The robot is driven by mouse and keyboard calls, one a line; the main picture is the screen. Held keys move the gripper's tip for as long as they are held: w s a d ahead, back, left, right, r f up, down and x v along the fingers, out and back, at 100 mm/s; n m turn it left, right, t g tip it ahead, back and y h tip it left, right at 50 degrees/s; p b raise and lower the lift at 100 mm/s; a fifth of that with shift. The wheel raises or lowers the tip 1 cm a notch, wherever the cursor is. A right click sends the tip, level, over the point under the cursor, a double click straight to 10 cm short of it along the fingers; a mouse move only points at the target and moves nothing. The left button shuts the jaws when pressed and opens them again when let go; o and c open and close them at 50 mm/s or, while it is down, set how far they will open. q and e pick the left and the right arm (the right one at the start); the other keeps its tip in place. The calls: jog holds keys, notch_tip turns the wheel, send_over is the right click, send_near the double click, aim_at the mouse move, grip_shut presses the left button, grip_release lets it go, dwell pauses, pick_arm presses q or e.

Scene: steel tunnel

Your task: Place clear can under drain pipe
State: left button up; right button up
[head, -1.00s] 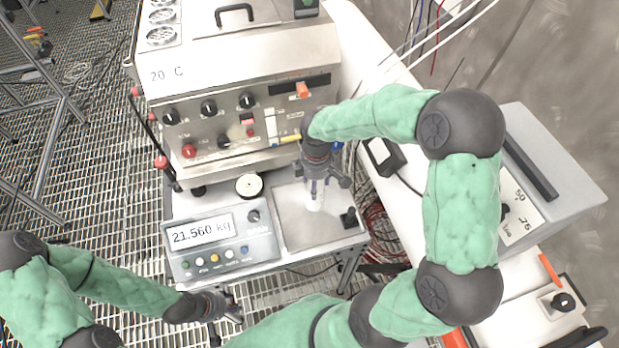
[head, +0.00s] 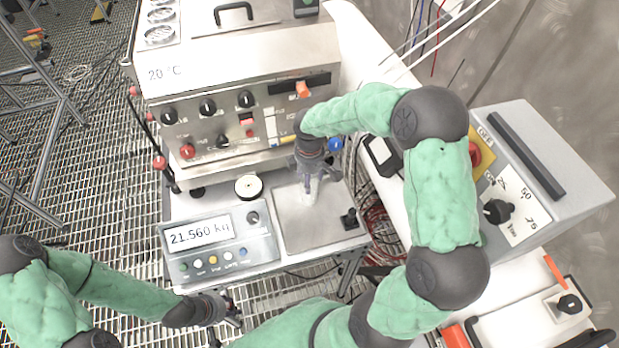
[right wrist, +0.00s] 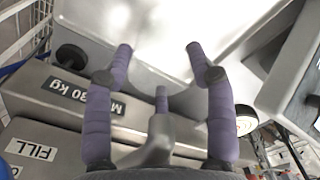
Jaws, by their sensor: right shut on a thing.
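My right gripper (head: 310,188) points down over the scale's steel plate (head: 325,228), in front of the steel machine. Its fingers are around the clear can (head: 308,198), a pale see-through shape low over the plate or on it; I cannot tell which. In the right wrist view the purple fingers (right wrist: 160,55) stand apart, and the can's outline is lost against the bright steel. A short yellow piece (head: 287,139) on the machine's front, behind the gripper, may be the drain pipe; the arm partly hides this area. My left gripper (head: 232,312) is open and empty at the lower left, over the grating.
The scale display (head: 200,236) reads 21.560 kg. A round white-topped weight (head: 248,187) stands behind it, and a black knob (head: 349,218) is at the plate's right. The machine (head: 235,110) has knobs in front. A grey control box (head: 525,180) stands at right, with cables between.

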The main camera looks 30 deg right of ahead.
jog(key=shift+f, duration=0.15)
jog(key=o, duration=1.4)
notch_tip(320, 180, up, 12)
jog(key=p, duration=0.2)
jog(key=shift+r+p, duration=0.2)
jog(key=shift+p, duration=0.1)
